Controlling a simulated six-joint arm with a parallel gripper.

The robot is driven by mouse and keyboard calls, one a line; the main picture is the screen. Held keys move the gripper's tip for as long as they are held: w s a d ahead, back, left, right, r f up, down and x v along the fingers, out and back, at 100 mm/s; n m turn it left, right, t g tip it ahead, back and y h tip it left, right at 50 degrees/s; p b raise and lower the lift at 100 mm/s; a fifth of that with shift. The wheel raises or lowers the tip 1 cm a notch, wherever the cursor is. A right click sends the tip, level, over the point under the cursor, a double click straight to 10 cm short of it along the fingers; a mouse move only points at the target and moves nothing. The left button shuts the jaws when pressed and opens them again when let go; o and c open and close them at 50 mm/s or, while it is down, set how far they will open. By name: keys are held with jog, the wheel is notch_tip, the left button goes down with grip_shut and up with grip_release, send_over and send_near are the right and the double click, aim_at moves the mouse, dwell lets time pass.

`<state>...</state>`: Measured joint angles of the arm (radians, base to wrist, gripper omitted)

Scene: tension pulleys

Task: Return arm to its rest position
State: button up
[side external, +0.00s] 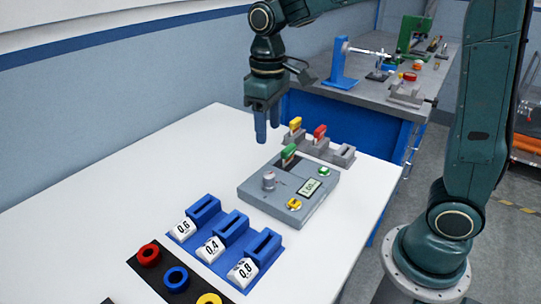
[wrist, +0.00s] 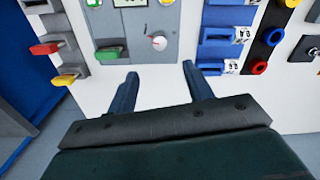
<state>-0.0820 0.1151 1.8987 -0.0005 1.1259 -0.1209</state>
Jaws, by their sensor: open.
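My gripper (side external: 267,125) hangs pointing down above the white table (side external: 120,165), behind the grey tester box. It is empty, and its two blue-grey fingers stand apart in the wrist view (wrist: 161,88). The grey tester box (side external: 250,195) has a display reading about 1.00, a knob, a green button and a yellow part on top. A green-handled piece (side external: 288,153) stands upright at its back edge. It shows in the wrist view too (wrist: 108,53).
A grey rack (side external: 343,156) holds yellow (side external: 295,124) and red (side external: 320,131) handled pieces. Blue holders (side external: 238,224) marked 0.6, 0.4 and 0.8 stand in front. A black strip (side external: 150,279) carries red, blue and yellow rings. A workbench (side external: 365,92) with tools stands behind.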

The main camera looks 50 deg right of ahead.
jog(key=shift+r, duration=0.1)
dwell(0.3)
jog(key=s+d+r+m+t, duration=0.2)
jog(key=s+t, duration=0.3)
jog(key=s, duration=1.3)
jog(key=shift+s+d+r+t, duration=0.3)
jog(key=shift+d+r, duration=0.15)
jog(key=shift+d, duration=0.05)
